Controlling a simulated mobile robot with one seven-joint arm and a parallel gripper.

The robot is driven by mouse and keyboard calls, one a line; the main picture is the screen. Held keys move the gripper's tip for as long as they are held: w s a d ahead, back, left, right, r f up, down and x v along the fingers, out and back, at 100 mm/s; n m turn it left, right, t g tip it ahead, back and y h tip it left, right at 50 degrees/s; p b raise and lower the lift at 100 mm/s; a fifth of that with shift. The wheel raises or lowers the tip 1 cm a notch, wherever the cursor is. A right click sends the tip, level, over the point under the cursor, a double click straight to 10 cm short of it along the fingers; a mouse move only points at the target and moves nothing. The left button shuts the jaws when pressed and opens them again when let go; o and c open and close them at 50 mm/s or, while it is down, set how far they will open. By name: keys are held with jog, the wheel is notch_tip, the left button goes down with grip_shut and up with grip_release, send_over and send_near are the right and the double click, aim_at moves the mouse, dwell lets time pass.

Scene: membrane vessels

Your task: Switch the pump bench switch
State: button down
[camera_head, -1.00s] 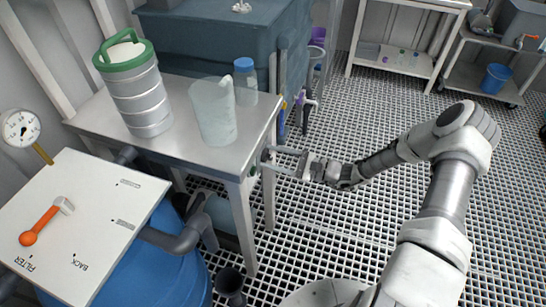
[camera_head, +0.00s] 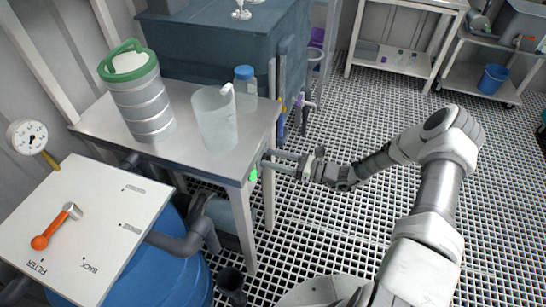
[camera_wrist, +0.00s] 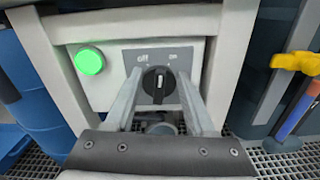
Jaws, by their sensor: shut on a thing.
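The pump bench switch is a round black knob (camera_wrist: 158,85) with a white mark, on a grey plate lettered "off" at left and "on" at right. Its mark looks near upright in the wrist view. A round green lamp (camera_wrist: 89,61) left of it glows brightly. The lamp also shows in the head view (camera_head: 253,175) on the side of the steel bench (camera_head: 180,155). My gripper (camera_head: 268,160) reaches the bench side from the right. In the wrist view my gripper (camera_wrist: 158,88) is shut on the knob, one finger on each side.
On the bench stand a ringed steel vessel with a green rim (camera_head: 142,105), a clear jug (camera_head: 216,118) and a blue-capped bottle (camera_head: 246,80). A filter lid with an orange lever (camera_head: 55,228) is at left. A dark tank (camera_head: 215,45) stands behind. The grated floor at right is open.

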jog(key=shift+w+d+f+m+p, duration=0.1)
jog(key=shift+m+p, duration=0.1)
jog(key=shift+m, duration=0.9)
jog(key=shift+w+d+m+p, duration=0.1)
jog(key=shift+m+p, duration=0.05)
jog(key=shift+m, duration=0.95)
jog(key=shift+c, duration=1.3)
grip_release()
jog(key=shift+a, duration=0.1)
jog(key=p+v, duration=0.1)
jog(key=v, duration=1.6)
jog(key=shift+d+p, duration=0.25)
jog(key=shift+p, duration=0.05)
jog(key=shift+s, duration=0.1)
